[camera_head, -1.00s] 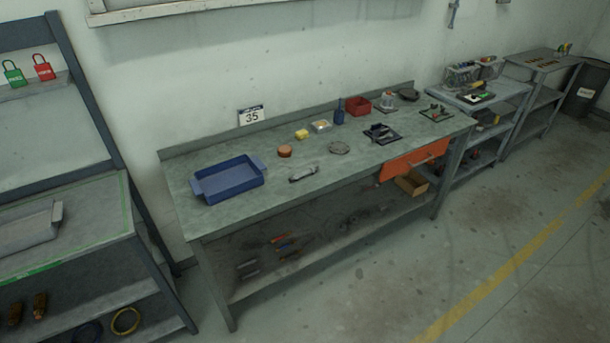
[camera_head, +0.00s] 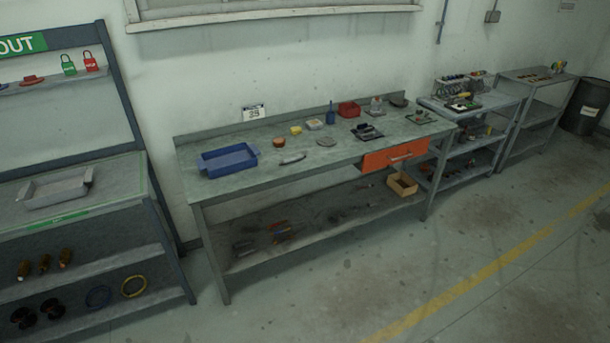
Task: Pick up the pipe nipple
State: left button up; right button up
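I cannot pick out the pipe nipple for certain at this distance. A small elongated silver-grey piece (camera_head: 292,158) lies on the front part of the long grey workbench (camera_head: 240,183). Small dark grey pieces (camera_head: 243,247) lie on the bench's lower shelf, too small to identify. Neither of my grippers shows in the head view.
A blue tray (camera_head: 228,160) sits at the bench's left end. An orange drawer (camera_head: 395,155) is under its right part, above an open cardboard box (camera_head: 402,184). A lockout rack (camera_head: 105,185) stands left and a shelf cart (camera_head: 470,152) right. The floor in front is clear.

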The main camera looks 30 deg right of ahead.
aim_at(299, 158)
jog(key=z, duration=0.75)
